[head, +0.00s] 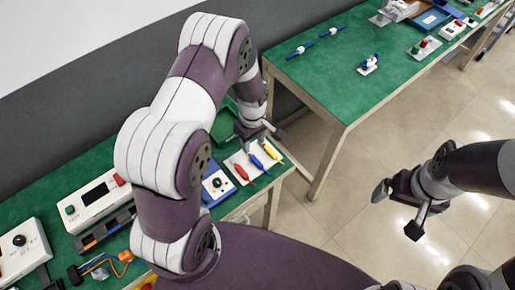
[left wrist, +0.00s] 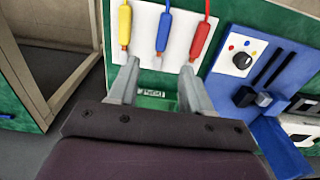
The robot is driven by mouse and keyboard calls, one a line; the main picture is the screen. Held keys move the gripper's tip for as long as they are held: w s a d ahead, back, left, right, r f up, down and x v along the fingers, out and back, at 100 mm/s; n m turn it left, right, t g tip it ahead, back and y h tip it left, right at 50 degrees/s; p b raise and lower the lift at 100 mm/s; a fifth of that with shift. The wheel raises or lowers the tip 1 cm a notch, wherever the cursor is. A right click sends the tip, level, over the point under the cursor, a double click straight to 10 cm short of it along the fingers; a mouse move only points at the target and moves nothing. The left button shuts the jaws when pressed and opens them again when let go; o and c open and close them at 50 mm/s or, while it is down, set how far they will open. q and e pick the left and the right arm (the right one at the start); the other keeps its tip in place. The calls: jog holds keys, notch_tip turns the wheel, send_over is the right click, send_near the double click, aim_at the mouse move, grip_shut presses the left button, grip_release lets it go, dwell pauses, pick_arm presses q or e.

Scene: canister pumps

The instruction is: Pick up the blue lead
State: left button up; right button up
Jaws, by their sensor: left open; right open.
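The blue lead (head: 257,163) lies on a white board (head: 236,159), between a red lead (head: 241,173) and a yellow lead (head: 271,153). In the left wrist view the blue lead (left wrist: 163,32) is between the yellow lead (left wrist: 125,24) on the left and the red lead (left wrist: 202,38) on the right. My left gripper (head: 262,138) is over the board, close to the leads. It is open, and in the left wrist view its fingertips (left wrist: 160,68) are either side of the blue lead's lower end, with nothing gripped. My right gripper (head: 397,208) is open and empty over the floor.
A blue device with a black knob (head: 216,184) stands left of the board. Boxes with buttons and cables (head: 98,203) are further left on the green bench. A second green table (head: 345,85) stands at the back right. Open floor (head: 335,215) lies between.

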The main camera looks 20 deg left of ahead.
aim_at(253, 157)
pick_arm(q)
notch_tip(253, 157, down, 7)
jog(key=shift+f+p, duration=0.1)
jog(key=shift+p, duration=0.65)
jog(key=shift+f, duration=0.45)
grip_shut()
